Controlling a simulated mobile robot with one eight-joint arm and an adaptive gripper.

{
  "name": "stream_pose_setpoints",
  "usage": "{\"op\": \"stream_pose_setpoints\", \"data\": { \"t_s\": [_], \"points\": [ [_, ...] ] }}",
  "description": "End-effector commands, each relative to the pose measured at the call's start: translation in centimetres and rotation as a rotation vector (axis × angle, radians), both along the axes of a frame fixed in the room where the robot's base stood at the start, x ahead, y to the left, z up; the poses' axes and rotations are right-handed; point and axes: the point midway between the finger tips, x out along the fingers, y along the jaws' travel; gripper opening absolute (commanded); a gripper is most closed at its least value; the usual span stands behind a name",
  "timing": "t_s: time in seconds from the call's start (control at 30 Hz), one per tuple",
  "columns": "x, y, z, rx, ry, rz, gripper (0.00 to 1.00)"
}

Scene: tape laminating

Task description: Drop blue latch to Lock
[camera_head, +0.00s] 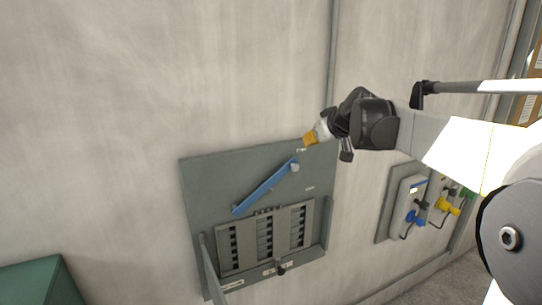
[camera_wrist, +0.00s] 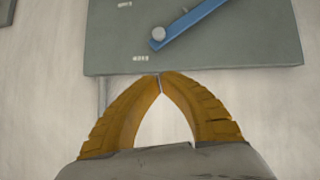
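The blue latch (camera_head: 265,188) is a long bar on the grey wall panel (camera_head: 205,182). In the head view it slants from lower left up to a round pivot at its upper right end. The wrist view shows the pivot end of the blue latch (camera_wrist: 194,22) on the panel. My gripper (camera_head: 308,141) is at the panel's upper right, near the pivot end, apart from the latch. In the wrist view its yellow fingertips (camera_wrist: 159,77) meet, with nothing between them.
Below the latch is a grey frame (camera_head: 265,240) with rows of dark slots and a small black knob. To the right, a second panel (camera_head: 396,205) carries blue and yellow connectors. A green box (camera_head: 40,283) stands at lower left.

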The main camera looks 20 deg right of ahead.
Motion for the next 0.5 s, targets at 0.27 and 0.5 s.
{"op": "stream_pose_setpoints", "data": {
  "t_s": [0.27,0.5],
  "points": [
    [1.0,0.0,-0.6,0.001,0.000,0.001,0.00],
    [4.8,-0.2,-3.2,0.001,0.001,0.001,0.00]
  ]
}}
